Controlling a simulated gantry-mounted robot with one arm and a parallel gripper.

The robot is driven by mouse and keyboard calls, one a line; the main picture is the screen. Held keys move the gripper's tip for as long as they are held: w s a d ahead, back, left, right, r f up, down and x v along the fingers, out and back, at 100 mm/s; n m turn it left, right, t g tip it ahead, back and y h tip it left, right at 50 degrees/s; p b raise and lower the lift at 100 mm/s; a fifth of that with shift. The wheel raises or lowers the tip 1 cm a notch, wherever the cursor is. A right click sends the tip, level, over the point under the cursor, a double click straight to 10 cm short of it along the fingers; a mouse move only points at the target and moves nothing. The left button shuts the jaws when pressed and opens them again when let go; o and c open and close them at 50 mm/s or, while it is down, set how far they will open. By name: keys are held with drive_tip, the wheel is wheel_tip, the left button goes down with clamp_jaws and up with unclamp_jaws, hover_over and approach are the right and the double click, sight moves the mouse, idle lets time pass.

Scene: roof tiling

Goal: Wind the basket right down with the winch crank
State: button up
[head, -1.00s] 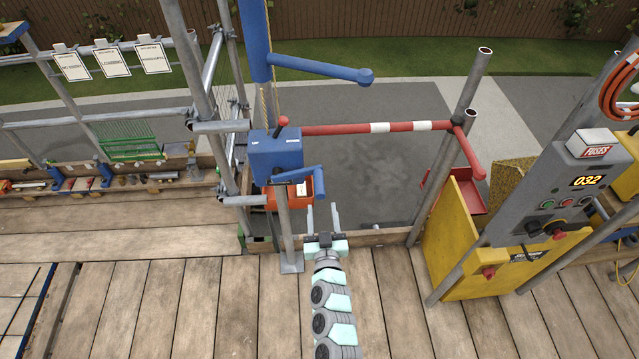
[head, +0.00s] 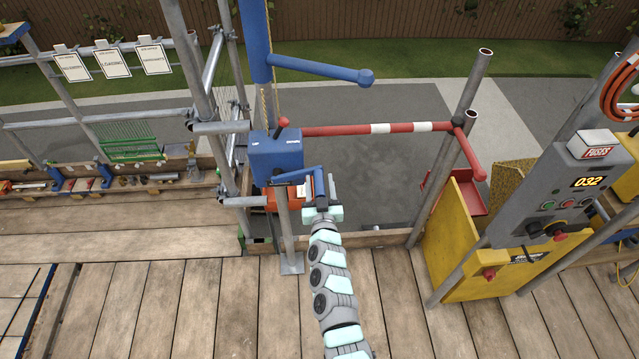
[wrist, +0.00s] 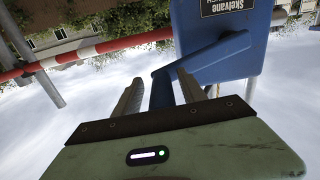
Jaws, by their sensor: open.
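The blue winch box (head: 275,156) stands on a grey post at the deck's edge. Its blue crank arm (head: 301,174) points right, toward my gripper (head: 322,192). In the wrist view the winch box (wrist: 222,42) is at the upper right, and the crank (wrist: 208,57) slants down to a handle (wrist: 162,90) between my two fingers (wrist: 158,95). The fingers are open on either side of the handle, and I cannot tell whether they touch it. An orange basket (head: 297,196) hangs just behind the winch post, partly hidden by the crank and my gripper.
A red and white barrier bar (head: 380,128) spans the opening behind the winch. A blue hoist arm (head: 320,69) juts out above. A yellow panel (head: 463,240) and grey control box (head: 585,175) reading 032 stand at right. The planks in front are clear.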

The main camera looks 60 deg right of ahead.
clamp_jaws()
idle(0.6)
idle(0.9)
